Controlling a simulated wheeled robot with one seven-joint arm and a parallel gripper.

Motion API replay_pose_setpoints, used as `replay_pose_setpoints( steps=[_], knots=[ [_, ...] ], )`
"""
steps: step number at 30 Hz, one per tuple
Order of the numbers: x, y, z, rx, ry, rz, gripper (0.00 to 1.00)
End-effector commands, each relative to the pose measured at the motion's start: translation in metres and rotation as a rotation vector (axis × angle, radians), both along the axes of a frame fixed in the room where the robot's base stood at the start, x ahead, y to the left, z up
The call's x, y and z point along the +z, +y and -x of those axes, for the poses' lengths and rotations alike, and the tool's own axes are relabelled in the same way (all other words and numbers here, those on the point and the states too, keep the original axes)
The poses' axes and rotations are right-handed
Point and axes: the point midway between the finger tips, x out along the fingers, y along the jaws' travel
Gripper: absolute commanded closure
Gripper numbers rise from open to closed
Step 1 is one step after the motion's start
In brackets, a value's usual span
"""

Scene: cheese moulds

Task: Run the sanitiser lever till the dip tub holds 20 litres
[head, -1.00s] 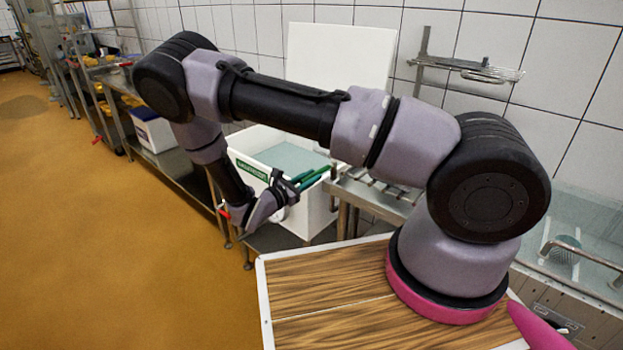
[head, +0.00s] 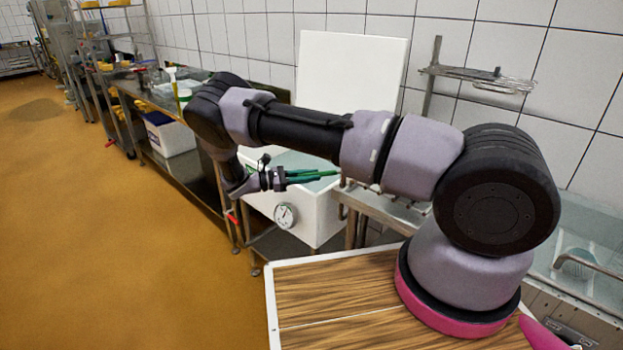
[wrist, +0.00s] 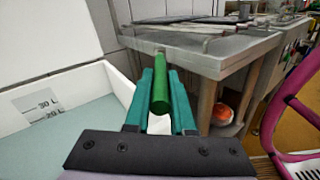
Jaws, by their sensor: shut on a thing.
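My gripper (head: 312,177) is over the near side of the white dip tub (head: 318,215), pointing right. In the wrist view its two teal fingers (wrist: 160,105) are shut on a green lever handle (wrist: 160,88), which sticks out beyond the tips. The tub holds pale blue-green liquid (wrist: 85,108). Its inner wall carries a scale (wrist: 45,108) marked 30 L and 20 L. The liquid's edge lies close to the 20 L mark; I cannot tell the exact level. A round dial (head: 285,215) is on the tub's front, its reading too small to make out.
A steel table (wrist: 215,50) stands beside the tub. A white panel (head: 350,70) rises behind it. A steel bench (head: 165,98) with items runs along the wall to the left. The orange floor (head: 110,240) is open. A pink rail (wrist: 285,100) is at the right in the wrist view.

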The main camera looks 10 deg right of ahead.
Motion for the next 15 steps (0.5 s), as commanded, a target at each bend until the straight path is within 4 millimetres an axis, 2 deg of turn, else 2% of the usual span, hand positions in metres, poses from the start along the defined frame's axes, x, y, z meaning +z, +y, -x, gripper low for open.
replay_pose_setpoints(
  steps=[14,15],
  knots=[
    [-0.0001,0.0012,-0.0018,-0.018,0.0,-0.001,1.0],
    [-0.0001,0.0012,-0.0018,-0.018,0.0,-0.001,0.74]
  ],
)
